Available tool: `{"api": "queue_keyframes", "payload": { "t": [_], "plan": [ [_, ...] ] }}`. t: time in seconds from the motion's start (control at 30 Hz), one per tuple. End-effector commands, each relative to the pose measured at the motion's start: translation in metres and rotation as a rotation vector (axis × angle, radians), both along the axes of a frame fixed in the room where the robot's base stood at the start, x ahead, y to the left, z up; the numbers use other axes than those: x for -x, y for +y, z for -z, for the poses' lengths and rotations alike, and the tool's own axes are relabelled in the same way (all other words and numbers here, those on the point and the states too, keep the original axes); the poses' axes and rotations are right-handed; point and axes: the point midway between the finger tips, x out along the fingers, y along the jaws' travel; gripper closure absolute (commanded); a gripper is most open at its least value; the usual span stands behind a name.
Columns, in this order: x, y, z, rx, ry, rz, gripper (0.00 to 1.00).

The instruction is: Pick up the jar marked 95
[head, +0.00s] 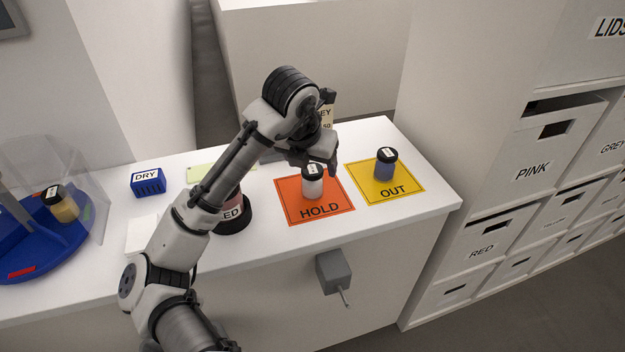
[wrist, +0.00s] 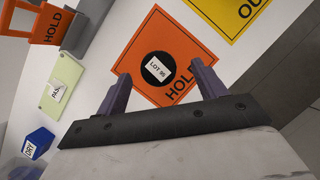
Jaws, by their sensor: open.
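The jar marked 95 (head: 312,186) is white with a black lid and stands upright on the orange HOLD mat (head: 340,204). In the wrist view its lid (wrist: 150,58) bears a label that appears to read LOT 95. My gripper (wrist: 160,73) is open and empty above the jar. Its two fingers appear on either side of the lid, nearer its lower edge in that view. In the head view my gripper (head: 318,160) hangs just over the jar, and its fingers are partly hidden by the wrist.
A dark-based reddish item (head: 232,213) stands left, partly behind my arm. A blue DRY box (head: 148,183) and a yellow jar (head: 64,207) are farther left.

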Motion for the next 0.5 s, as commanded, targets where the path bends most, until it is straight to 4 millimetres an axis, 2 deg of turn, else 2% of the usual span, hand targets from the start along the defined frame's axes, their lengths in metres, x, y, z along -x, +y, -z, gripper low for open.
{"api": "queue_keyframes", "payload": {
  "t": [0.23,0.5],
  "plan": [
    [-0.01,-0.001,0.034,0.001,0.004,0.0,0.3],
    [-0.013,-0.003,0.04,0.0,0.001,0.0,0.3]
  ]
}}
